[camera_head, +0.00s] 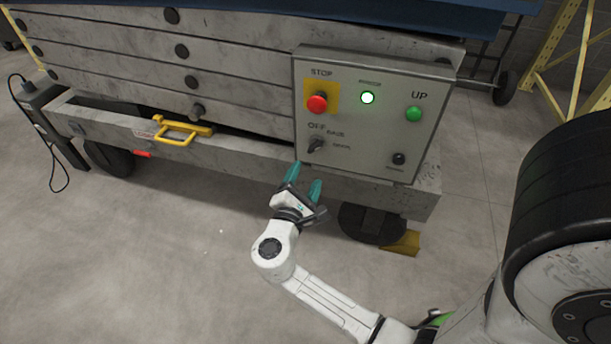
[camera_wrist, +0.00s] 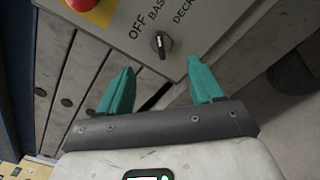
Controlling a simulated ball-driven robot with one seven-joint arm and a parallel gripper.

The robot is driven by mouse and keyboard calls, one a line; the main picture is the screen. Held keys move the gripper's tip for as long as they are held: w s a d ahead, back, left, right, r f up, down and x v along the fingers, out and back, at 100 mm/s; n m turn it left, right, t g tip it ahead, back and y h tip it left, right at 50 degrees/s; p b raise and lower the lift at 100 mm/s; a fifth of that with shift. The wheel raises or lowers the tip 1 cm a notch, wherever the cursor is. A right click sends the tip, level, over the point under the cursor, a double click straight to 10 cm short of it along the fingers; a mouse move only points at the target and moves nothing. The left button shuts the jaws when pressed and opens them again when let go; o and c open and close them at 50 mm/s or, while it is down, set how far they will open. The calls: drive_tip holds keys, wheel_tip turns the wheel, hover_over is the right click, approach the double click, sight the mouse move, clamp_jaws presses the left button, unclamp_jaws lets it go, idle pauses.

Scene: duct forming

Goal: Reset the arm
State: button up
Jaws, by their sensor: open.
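My gripper (camera_head: 305,178) has two teal fingers, apart and empty, in front of the lift's grey frame, just below the control panel (camera_head: 345,130). In the wrist view the open fingers (camera_wrist: 158,85) point toward the panel, with the black rotary switch (camera_wrist: 161,44) ahead of them, beyond the gap. The same switch (camera_head: 316,145) shows in the head view at the panel's lower left, by the OFF, BASE and DECK labels. The white arm reaches up from the lower right.
A yellow handle (camera_head: 176,138) sticks out at left. A wheel (camera_head: 371,224) stands below. Floor (camera_head: 150,270) at left is clear.

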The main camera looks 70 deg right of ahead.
idle(0.4)
drive_tip(key=s+a+f+m+g+y, duration=0.1)
drive_tip(key=s+a+f+m+y, duration=0.4)
drive_tip(key=s+f+m+y, duration=0.25)
drive_tip(key=s+a+f+m+y, duration=0.25)
drive_tip(key=a+y, duration=0.75)
drive_tip(key=a, duration=0.5)
wheel_tip(320, 180, up, 24)
drive_tip(key=p, duration=2.4)
drive_tip(key=shift+a+t, duration=0.4)
